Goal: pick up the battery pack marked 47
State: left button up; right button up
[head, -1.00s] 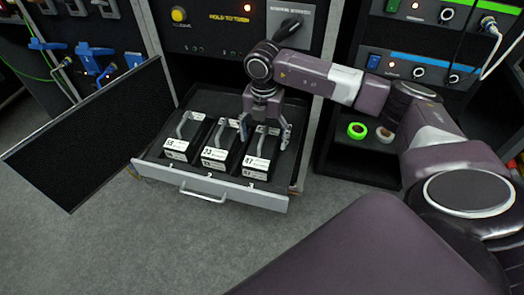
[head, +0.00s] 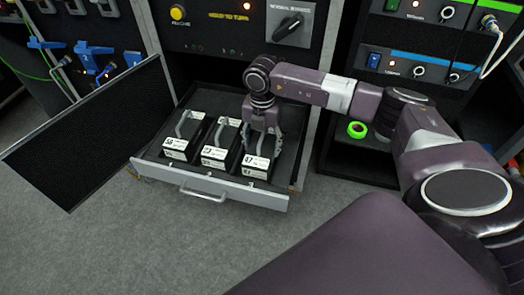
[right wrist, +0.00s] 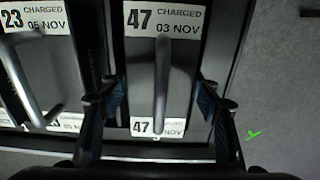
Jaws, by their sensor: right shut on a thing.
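The battery pack marked 47 (head: 255,164) is the rightmost of three dark packs in the open drawer. Its white label reads 47, charged, 03 NOV in the right wrist view (right wrist: 166,24), and a grey handle runs along its top. My right gripper (head: 262,143) is down at this pack, its fingers on either side of the handle, shut on it. In the right wrist view the two fingers (right wrist: 158,105) flank the handle. The pack still sits in the drawer in line with the others. My left gripper is not in view.
The pack marked 23 (head: 214,154) stands close on the left, with another pack (head: 177,146) beyond it. The drawer front (head: 240,189) has a bar handle. A dark open panel (head: 85,135) stands left. A green ring (head: 357,130) lies on a shelf at right.

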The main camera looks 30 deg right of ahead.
jog(key=c, duration=0.5)
jog(key=shift+w+r, duration=0.1)
grip_shut()
jog(key=shift+r, duration=0.1)
